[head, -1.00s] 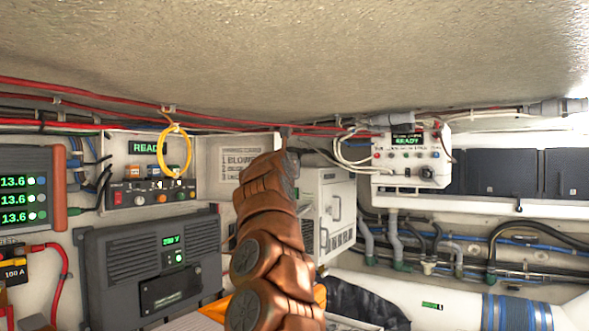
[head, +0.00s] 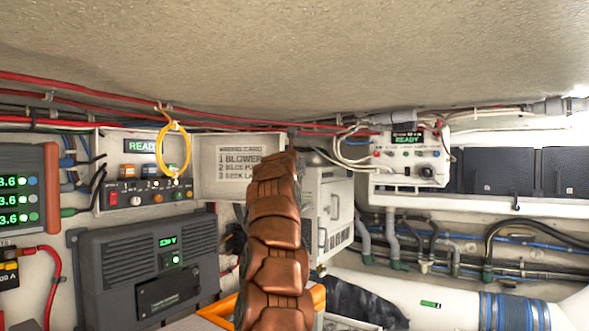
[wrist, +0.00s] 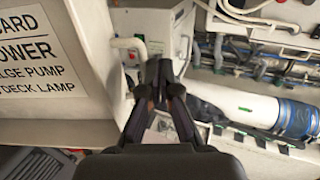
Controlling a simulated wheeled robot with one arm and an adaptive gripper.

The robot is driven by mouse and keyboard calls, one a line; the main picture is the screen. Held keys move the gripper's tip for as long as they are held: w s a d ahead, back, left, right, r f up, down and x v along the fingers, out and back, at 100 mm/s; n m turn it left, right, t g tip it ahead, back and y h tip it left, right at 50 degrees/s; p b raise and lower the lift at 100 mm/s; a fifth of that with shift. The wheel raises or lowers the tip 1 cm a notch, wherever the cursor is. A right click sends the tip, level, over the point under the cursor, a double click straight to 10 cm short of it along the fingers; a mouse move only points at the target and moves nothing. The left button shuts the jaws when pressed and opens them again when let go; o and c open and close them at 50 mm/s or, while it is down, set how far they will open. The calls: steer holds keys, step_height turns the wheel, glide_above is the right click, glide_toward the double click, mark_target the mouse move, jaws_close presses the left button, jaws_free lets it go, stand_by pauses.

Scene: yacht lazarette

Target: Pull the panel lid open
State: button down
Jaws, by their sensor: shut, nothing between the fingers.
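The panel lid (head: 237,168) stands swung open to the right of the shallow switch panel (head: 148,172). Its inner face carries a printed card headed by a wiring label, with "BLOWER" readable. In the wrist view the lid (wrist: 45,60) fills the left side, its large lettering close to the camera. My gripper (wrist: 159,70) is shut and empty, to the right of the lettered face and apart from that face. In the head view my arm covers the lid's lower right part, and my fingertips cannot be made out there.
A yellow cable loop (head: 174,151) hangs in front of the switch panel. A grey charger box (head: 145,265) is below it. A white cabinet (head: 335,210) stands just right of my arm. A white control box (head: 408,158) and pipes are farther right.

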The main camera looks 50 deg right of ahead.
steer(key=shift+w+d+f, duration=0.15)
steer(key=shift+w+d, duration=0.05)
steer(key=shift+d, duration=0.15)
stand_by(0.3)
steer(key=shift+s, duration=0.1)
steer(key=s+a+b, duration=0.6)
steer(key=s, duration=0.6)
steer(key=shift+s+b, duration=0.2)
steer(key=shift+b, duration=0.1)
stand_by(0.4)
